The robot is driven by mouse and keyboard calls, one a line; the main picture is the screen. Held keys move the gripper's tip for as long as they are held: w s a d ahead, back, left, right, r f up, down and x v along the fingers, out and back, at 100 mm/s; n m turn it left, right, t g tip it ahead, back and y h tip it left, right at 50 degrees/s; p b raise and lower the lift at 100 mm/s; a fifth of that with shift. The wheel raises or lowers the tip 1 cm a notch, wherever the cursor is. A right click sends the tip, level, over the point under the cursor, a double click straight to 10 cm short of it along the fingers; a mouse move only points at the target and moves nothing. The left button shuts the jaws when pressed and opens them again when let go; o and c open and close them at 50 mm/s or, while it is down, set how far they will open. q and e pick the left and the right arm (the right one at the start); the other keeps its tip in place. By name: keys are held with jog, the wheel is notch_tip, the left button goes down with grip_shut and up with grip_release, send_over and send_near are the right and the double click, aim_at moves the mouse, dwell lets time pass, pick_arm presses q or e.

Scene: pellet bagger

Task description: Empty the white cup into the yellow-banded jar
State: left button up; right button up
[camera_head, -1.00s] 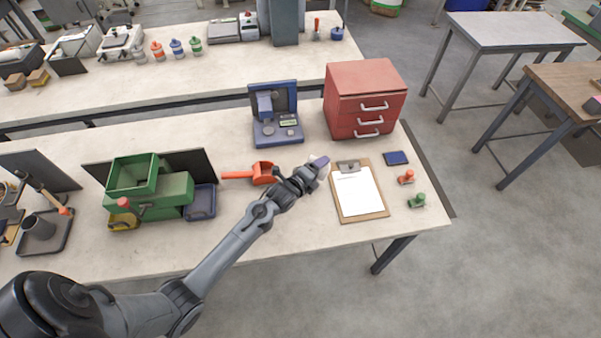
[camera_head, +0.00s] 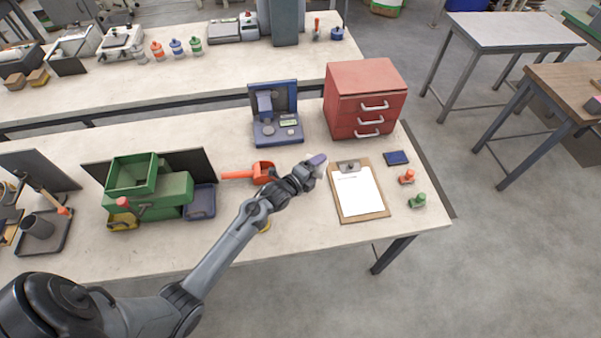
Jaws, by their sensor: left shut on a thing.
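My left gripper (camera_head: 314,166) is shut at the centre of the table, above the surface just left of the clipboard. It is shut on a small whitish thing (camera_head: 321,171), which looks like the white cup. The gripper hides most of it, so its tilt and contents cannot be told. A small yellow patch (camera_head: 266,228) shows at the edge of my left forearm, near the table's front. It may belong to the yellow-banded jar, with the rest hidden behind the arm. My right gripper is not in view.
An orange scoop (camera_head: 262,172) lies left of the gripper. A blue scale-like device (camera_head: 277,128) and a red drawer unit (camera_head: 365,98) stand behind. A clipboard (camera_head: 376,208) lies right, with small orange and green items beyond. A green machine (camera_head: 160,187) stands left.

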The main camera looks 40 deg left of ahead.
pick_arm(q)
jog(key=shift+a+r, duration=0.15)
jog(key=shift+n, duration=0.3)
jog(key=shift+s, duration=0.1)
jog(key=shift+r+t, duration=0.1)
jog(key=shift+t, duration=0.2)
jog(key=shift+n, duration=0.3)
jog(key=shift+a, duration=0.1)
